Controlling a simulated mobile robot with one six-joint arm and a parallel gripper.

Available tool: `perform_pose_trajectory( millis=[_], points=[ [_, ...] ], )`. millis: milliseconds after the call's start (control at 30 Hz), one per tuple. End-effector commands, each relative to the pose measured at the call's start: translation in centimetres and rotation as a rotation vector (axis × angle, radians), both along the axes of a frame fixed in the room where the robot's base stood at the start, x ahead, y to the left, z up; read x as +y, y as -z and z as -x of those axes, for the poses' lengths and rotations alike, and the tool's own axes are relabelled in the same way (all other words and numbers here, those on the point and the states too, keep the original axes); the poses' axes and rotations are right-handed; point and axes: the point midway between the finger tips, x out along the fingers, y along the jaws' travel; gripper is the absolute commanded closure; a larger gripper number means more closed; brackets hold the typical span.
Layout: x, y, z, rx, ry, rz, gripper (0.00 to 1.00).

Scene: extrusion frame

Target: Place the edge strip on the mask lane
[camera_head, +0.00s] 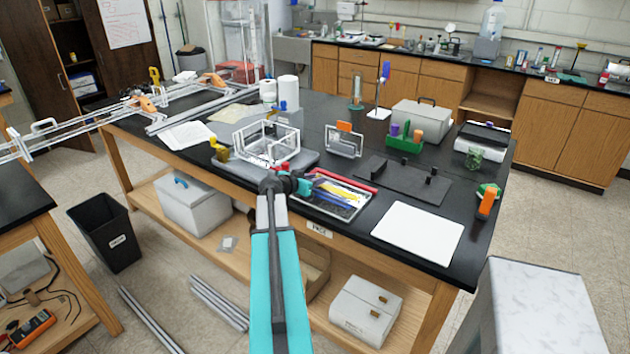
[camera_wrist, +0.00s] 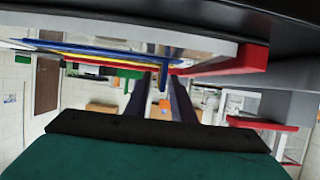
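A tray (camera_head: 345,212) at the table's front edge holds flat coloured strips, with blue and yellow showing. In the wrist view a long blue strip (camera_wrist: 100,49) runs across near the top, with a yellow strip (camera_wrist: 88,58) beside it. I cannot tell which is the edge strip. My gripper (camera_head: 303,185) is at the tray's left end, low over the table edge. In the wrist view its dark fingers (camera_wrist: 164,82) stand apart, and a short blue piece shows between them. Contact is unclear. The mask lane cannot be told for sure; a dark plate (camera_head: 400,178) with small black posts lies right of the tray.
A red bar (camera_head: 347,180) lies along the tray's back edge. A wire rack (camera_head: 265,145) stands to the left, and a small framed holder (camera_head: 343,141) behind. A white sheet (camera_head: 418,232) lies at front right. A green caddy (camera_head: 404,143) and grey case (camera_head: 420,118) stand farther back.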

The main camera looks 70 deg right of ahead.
Motion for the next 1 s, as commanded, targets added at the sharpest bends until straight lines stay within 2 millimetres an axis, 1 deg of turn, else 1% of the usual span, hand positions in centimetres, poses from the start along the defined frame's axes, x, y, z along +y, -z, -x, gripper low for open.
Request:
perform_pose_trajectory(
  millis=[267, 533, 1000],
  points=[
    [0.1, -0.5, 0.0, 0.0, -0.001, 0.002, 0.78],
    [2.9, -1.4, -0.7, 0.0, -0.003, 0.003, 0.78],
    [8.6, -3.9, -2.2, -0.001, -0.002, 0.003, 0.78]
  ],
)
